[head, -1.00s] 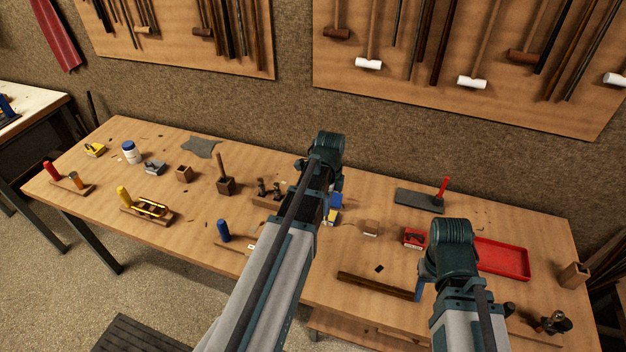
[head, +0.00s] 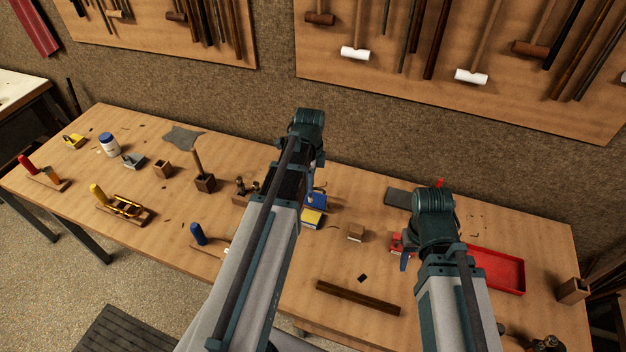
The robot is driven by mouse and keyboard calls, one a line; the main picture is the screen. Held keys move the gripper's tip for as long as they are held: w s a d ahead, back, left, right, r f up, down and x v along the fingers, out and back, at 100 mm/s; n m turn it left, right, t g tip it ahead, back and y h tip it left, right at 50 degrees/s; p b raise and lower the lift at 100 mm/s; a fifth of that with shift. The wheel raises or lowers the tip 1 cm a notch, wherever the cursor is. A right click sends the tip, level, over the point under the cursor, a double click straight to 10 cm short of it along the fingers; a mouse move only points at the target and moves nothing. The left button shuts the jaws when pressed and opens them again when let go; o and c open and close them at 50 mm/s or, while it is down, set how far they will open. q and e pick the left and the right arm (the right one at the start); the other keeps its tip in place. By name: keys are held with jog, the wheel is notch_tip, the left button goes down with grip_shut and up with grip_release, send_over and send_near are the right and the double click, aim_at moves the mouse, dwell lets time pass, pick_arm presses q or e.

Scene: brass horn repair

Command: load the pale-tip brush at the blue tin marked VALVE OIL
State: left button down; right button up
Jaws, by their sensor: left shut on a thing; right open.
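A blue tin (head: 319,201) stands near the back middle of the bench, just right of my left forearm; I cannot read a label on it. A yellow tin (head: 311,219) stands in front of it. My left gripper (head: 309,193) points down beside the blue tin. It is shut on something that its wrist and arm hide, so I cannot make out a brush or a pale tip. My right gripper (head: 406,262) is open, low over the bench by a red tin (head: 397,243) that it partly covers.
A red tray (head: 497,270) is right of my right arm. A wooden stand (head: 204,183) and a blue-handled tool (head: 198,234) are on the left.

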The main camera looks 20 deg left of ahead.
aim_at(310, 197)
pick_arm(q)
jog(key=shift+s+f+b, duration=0.15)
jog(key=shift+f+b, duration=0.25)
jog(key=shift+f, duration=0.2)
notch_tip(310, 197, down, 6)
jog(key=b, duration=0.6)
jog(key=shift+f+b, duration=0.45)
dwell(1.9)
notch_tip(310, 197, up, 7)
jog(key=p, duration=0.7)
